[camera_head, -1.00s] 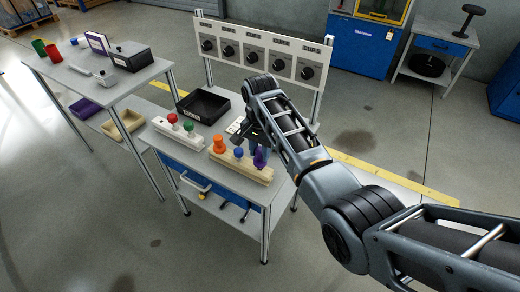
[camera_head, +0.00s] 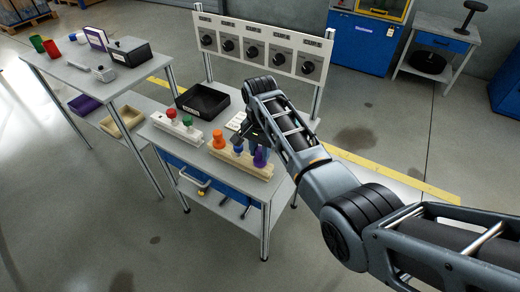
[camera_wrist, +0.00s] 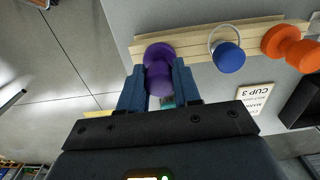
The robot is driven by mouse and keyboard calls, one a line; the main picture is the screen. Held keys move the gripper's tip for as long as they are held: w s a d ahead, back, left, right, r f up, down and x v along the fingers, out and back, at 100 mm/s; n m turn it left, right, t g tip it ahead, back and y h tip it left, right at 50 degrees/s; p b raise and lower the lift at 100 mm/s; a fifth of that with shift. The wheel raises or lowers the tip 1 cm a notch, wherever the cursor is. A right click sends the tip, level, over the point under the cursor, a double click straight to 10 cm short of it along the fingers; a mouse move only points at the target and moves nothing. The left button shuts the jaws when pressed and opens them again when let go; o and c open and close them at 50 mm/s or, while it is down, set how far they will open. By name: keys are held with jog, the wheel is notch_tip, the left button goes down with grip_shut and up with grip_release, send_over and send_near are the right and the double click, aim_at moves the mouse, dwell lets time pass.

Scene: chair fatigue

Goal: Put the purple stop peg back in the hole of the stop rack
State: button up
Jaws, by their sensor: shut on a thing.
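The purple stop peg (camera_wrist: 158,72) is between the two blue fingers of my gripper (camera_wrist: 160,84), which is shut on it. In the head view the purple peg (camera_head: 260,157) stands about upright at the right end of the pale wooden stop rack (camera_head: 228,160). In the wrist view its wide purple end overlaps the rack (camera_wrist: 195,40). I cannot tell how deep it sits, and its hole is hidden. A blue peg (camera_wrist: 228,57) with a pale ring around it and an orange peg (camera_wrist: 283,46) stand along the same rack.
A white block (camera_head: 178,131) with red and green knobs stands left of the rack. A black tray (camera_head: 203,103) lies behind it. A panel of dials (camera_head: 253,52) rises at the table's back. A labelled card (camera_wrist: 255,98) lies near the rack.

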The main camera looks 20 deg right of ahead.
jog(key=shift+f, duration=0.35)
jog(key=o, duration=1)
jog(key=shift+o, duration=0.2)
jog(key=shift+r, duration=0.1)
notch_tip(320, 180, up, 8)
jog(key=shift+f+b, duration=0.2)
jog(key=shift+b, duration=0.1)
